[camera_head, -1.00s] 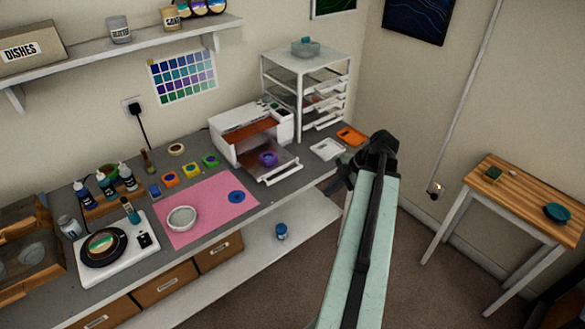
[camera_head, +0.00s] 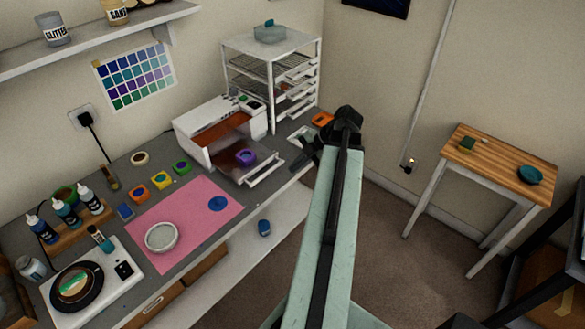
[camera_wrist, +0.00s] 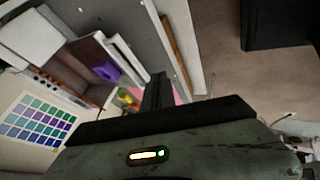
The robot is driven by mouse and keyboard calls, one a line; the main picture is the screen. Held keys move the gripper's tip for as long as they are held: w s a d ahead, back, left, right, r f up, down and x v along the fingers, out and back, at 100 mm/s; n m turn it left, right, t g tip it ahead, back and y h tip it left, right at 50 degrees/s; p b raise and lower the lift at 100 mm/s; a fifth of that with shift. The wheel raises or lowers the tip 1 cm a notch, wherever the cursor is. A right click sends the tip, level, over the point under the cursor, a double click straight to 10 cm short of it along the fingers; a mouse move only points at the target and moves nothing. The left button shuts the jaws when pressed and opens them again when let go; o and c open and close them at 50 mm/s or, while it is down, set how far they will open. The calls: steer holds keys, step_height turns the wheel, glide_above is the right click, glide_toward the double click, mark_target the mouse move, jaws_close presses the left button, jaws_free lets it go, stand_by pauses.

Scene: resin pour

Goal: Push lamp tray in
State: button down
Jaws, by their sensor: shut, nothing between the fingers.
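The white lamp box (camera_head: 222,128) stands on the grey bench with its orange-brown inside showing. Its tray (camera_head: 266,173) is pulled out toward the bench's front edge, and a purple mould (camera_head: 246,157) sits in it. My gripper (camera_head: 303,155) is just right of the tray's white front and looks apart from it, though the exact gap is hard to judge. In the wrist view my gripper (camera_wrist: 158,92) shows as dark, shut fingers, empty, with the purple mould (camera_wrist: 106,71) and the tray's white front (camera_wrist: 129,60) beyond them to the left.
A white drawer rack (camera_head: 271,65) stands behind the lamp, with an orange tray (camera_head: 321,119) beside it. A pink mat (camera_head: 190,212) with a white bowl (camera_head: 161,237) lies left of the tray. A wooden side table (camera_head: 490,165) stands at right. Floor between is clear.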

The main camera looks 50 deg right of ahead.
steer(key=w+f+b, duration=0.1)
steer(key=w+f, duration=0.1)
steer(key=w+a+f+b, duration=0.1)
steer(key=w, duration=0.1)
steer(key=w+a+f+b, duration=0.1)
steer(key=w+f+b, duration=0.1)
steer(key=shift+w+f, duration=0.2)
steer(key=shift+f, duration=0.15)
steer(key=shift+w, duration=0.45)
steer(key=shift+d, duration=0.15)
